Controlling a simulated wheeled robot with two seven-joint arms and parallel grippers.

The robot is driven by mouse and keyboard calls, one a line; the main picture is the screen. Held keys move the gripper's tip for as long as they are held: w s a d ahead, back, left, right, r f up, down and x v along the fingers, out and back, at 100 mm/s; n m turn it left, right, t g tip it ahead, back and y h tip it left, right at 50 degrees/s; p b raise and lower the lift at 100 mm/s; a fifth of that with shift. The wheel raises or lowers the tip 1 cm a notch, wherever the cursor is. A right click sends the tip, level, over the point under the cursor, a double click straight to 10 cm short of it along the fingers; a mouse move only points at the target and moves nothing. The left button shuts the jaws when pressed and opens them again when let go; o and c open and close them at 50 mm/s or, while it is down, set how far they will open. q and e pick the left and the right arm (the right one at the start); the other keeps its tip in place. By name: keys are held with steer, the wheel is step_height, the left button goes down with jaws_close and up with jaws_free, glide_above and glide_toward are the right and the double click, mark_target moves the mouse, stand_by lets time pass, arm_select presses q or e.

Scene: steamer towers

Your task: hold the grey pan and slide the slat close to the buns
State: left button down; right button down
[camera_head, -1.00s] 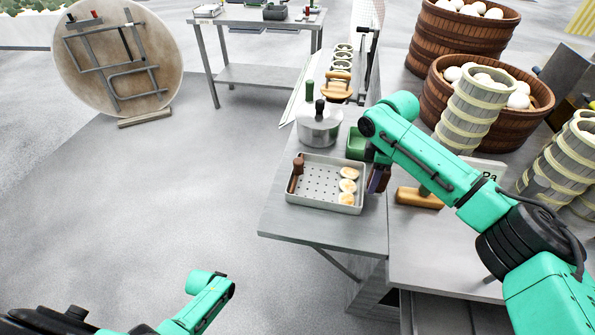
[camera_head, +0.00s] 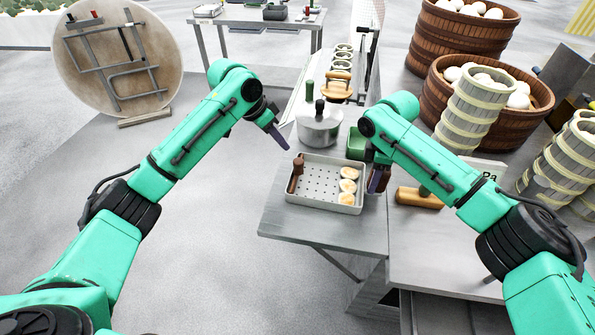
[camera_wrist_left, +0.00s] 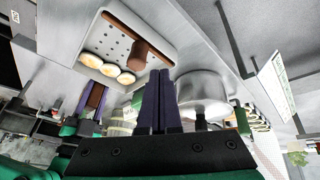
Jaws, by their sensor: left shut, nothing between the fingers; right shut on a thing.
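The grey pan (camera_head: 325,160), a shallow perforated tray, sits on the metal counter. The brown slat (camera_head: 297,173) stands along its left side, and three round buns (camera_head: 348,186) lie in a row along its right side, with bare perforated floor between. In the left wrist view the slat (camera_wrist_left: 150,53) and the buns (camera_wrist_left: 106,67) show clearly. My left gripper (camera_head: 284,143) is shut and empty, up and left of the pan, with its fingers together in the wrist view (camera_wrist_left: 160,90). My right gripper (camera_head: 378,184) is shut at the pan's right edge on a brown part, seemingly its handle.
A lidded pot (camera_head: 319,128) stands just behind the pan, and a green container (camera_head: 356,143) is behind its right corner. A wooden roller (camera_head: 419,197) lies to the right. Steamer towers (camera_head: 468,110) stand further right. The counter front is clear.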

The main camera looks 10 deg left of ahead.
steer(key=shift+d+f, duration=0.1)
steer(key=shift+f, duration=0.1)
arm_select(q)
steer(key=f, duration=0.1)
steer(key=s+f+y, duration=0.1)
steer(key=f, duration=0.1)
steer(key=d+f+y, duration=0.1)
steer(key=f, duration=0.1)
steer(key=shift+s+d+f+m, duration=0.1)
steer(key=shift+s+f+m, duration=0.15)
steer(key=shift+m, duration=0.15)
arm_select(e)
steer(key=shift+s, duration=0.1)
arm_select(q)
steer(key=shift+d+r, duration=0.1)
steer(key=shift+d, duration=0.05)
stand_by(1.6)
glide_above(325, 186)
steer(key=shift+d, duration=0.15)
stand_by(2.0)
